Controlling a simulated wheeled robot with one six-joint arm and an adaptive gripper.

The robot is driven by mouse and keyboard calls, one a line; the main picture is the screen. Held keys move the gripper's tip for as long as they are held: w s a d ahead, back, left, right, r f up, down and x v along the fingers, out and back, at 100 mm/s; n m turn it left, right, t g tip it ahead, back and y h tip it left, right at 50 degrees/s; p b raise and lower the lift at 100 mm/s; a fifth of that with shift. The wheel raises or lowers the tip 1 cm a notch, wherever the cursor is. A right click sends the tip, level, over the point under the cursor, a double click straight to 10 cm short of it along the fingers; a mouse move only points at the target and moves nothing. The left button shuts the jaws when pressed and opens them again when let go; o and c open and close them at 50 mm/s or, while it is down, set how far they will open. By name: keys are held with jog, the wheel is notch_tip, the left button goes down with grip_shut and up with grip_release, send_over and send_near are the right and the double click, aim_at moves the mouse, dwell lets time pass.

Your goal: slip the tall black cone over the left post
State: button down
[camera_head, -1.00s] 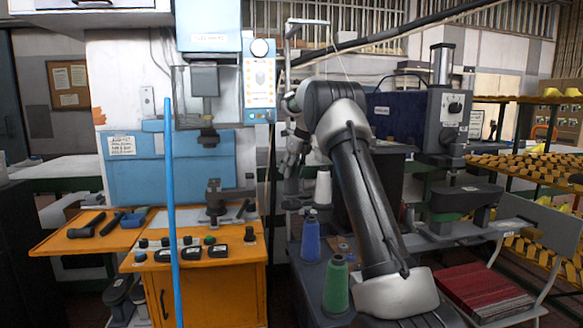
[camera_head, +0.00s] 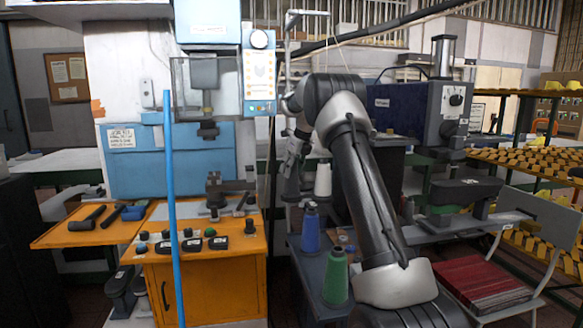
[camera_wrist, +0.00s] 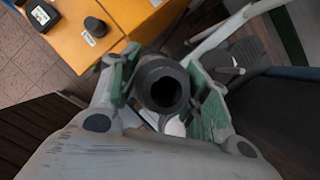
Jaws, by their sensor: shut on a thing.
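In the wrist view, my gripper (camera_wrist: 162,90) is shut on the black cone (camera_wrist: 162,68), with a finger on each side. The cone's round end with a dark hole faces the camera. In the head view, my gripper (camera_head: 291,172) hangs beyond my arm, left of the white cone; the held cone is hard to make out there. A white cone (camera_head: 323,180), a blue cone (camera_head: 310,234) and a green cone (camera_head: 335,280) stand upright on a dark stand. I cannot make out the left post in either view.
An orange cabinet (camera_head: 215,285) with black control boxes stands left of the cones. A thin blue pole (camera_head: 171,215) rises before it. A dark press (camera_head: 447,105) and a seat with red material (camera_head: 480,288) are at right.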

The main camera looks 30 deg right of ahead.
jog(key=shift+f, duration=0.1)
jog(key=c, duration=0.6)
grip_release()
jog(key=v, duration=1.2)
